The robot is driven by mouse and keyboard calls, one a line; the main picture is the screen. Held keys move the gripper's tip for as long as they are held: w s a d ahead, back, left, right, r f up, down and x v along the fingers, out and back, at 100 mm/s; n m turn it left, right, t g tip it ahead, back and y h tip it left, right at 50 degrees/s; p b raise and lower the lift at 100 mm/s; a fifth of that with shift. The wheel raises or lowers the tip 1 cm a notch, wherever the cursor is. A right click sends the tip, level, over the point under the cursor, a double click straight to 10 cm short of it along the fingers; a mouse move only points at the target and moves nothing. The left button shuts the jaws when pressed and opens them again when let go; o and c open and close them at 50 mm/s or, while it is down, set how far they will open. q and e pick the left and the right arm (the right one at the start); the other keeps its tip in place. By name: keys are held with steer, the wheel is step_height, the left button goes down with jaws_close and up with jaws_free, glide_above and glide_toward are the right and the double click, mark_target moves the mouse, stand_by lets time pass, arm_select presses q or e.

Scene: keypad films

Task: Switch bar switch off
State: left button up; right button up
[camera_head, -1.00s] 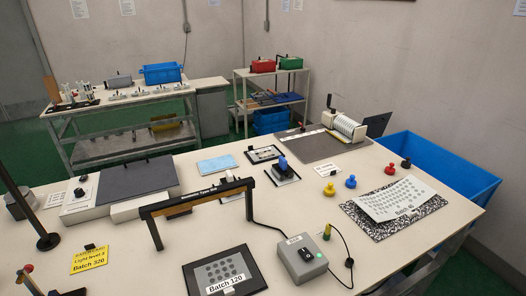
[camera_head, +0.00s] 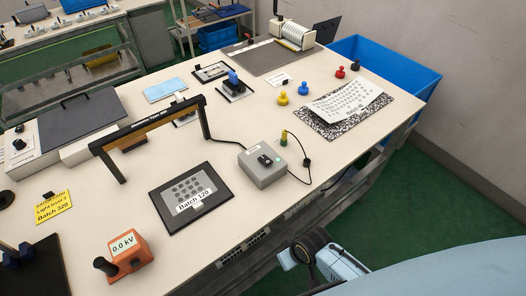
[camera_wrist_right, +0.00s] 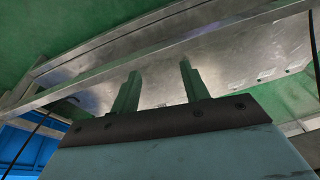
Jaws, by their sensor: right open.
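The bar switch is a grey box (camera_head: 263,167) on the table's front half, with a black rocker (camera_head: 265,160) on top. A small pale green spot shows beside the rocker; its on or off position is too small to tell. The dark bar (camera_head: 150,130) stands on two legs to the left of the box. My right gripper (camera_wrist_right: 160,68) is open and empty in the right wrist view, below the level of the tabletop, facing a metal shelf. My left gripper is not in view.
The Batch 120 plate (camera_head: 180,216) lies just left of the box. An orange 0.0 kV meter (camera_head: 129,247) stands at the front left. A blue bin (camera_head: 400,70) is beyond the table's right edge. The table front by the box is clear.

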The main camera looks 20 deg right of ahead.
steer(key=w+a+r+n+y, duration=0.1)
steer(key=w+a+r, duration=0.15)
steer(key=r, duration=0.65)
steer(key=w+a+r+n+y, duration=0.1)
steer(key=a+r, duration=0.2)
steer(key=r, duration=0.6)
steer(key=shift+n+g, duration=0.3)
steer(key=shift+n, duration=0.3)
steer(key=w+a+r, duration=0.1)
steer(key=w, duration=0.1)
steer(key=w+a+r, duration=0.1)
steer(key=w, duration=0.1)
steer(key=w+a+r, duration=0.1)
steer(key=w, duration=0.1)
steer(key=shift+a, duration=0.2)
steer(key=w+d+r+g+h, duration=0.1)
steer(key=w+d+r+h, duration=0.1)
steer(key=w+r, duration=0.45)
steer(key=m+g+h, duration=0.1)
steer(key=m+h, duration=0.1)
glide_toward(263, 158)
steer(key=f+b, duration=0.1)
steer(key=f, duration=0.6)
steer(key=shift+d+f+b, duration=0.2)
steer(key=shift+f+b, duration=0.15)
steer(key=shift+f, duration=0.05)
